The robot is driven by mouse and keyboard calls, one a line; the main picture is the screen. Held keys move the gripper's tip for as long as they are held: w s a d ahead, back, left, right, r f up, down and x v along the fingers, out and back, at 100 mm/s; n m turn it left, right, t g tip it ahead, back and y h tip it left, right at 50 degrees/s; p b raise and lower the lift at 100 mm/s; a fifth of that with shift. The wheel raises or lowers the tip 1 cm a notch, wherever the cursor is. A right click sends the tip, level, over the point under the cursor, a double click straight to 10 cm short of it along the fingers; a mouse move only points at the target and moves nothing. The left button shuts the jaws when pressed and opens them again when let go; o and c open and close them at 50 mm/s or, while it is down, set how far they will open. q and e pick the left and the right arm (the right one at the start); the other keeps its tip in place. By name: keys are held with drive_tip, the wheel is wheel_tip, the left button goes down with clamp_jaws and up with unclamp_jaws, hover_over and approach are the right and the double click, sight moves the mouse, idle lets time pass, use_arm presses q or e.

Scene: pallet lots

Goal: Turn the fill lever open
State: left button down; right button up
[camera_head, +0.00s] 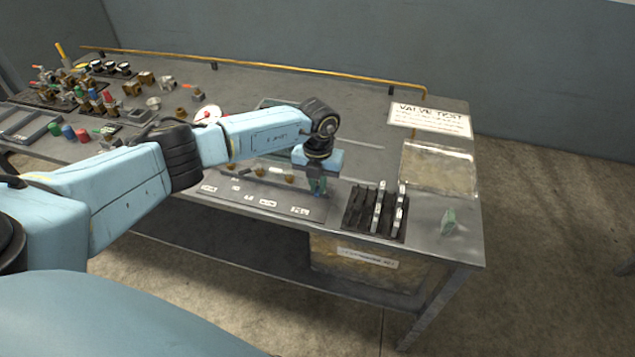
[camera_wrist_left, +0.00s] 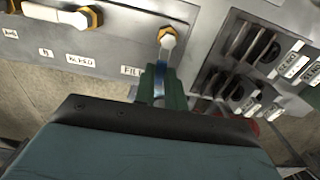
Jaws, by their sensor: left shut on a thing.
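The fill lever (camera_wrist_left: 167,40) shows in the left wrist view on a brass fitting, just right of a label that starts "FIL". A blue part of it runs down between my fingertips. My left gripper (camera_wrist_left: 160,82) is shut on the lever, its green fingers on either side. In the head view my left gripper (camera_head: 318,186) points down at the right end of the grey valve panel (camera_head: 262,190), on the table's front part. There the lever is mostly hidden by the gripper. My right gripper is not in view.
A black rack (camera_head: 362,221) with upright tags stands close to the right of my gripper. A clear-topped tray (camera_head: 438,168) and a "VALVE TEST" sign (camera_head: 430,120) lie further right. Many valves and fittings (camera_head: 85,95) crowd the table's left end. A pipe (camera_head: 270,66) runs along the back.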

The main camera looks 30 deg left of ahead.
sight(318, 190)
use_arm(q)
drive_tip(key=c, duration=1.7)
unclamp_jaws()
drive_tip(key=shift+c, duration=0.2)
wheel_tip(318, 190, up, 14)
drive_tip(key=shift+f, duration=0.25)
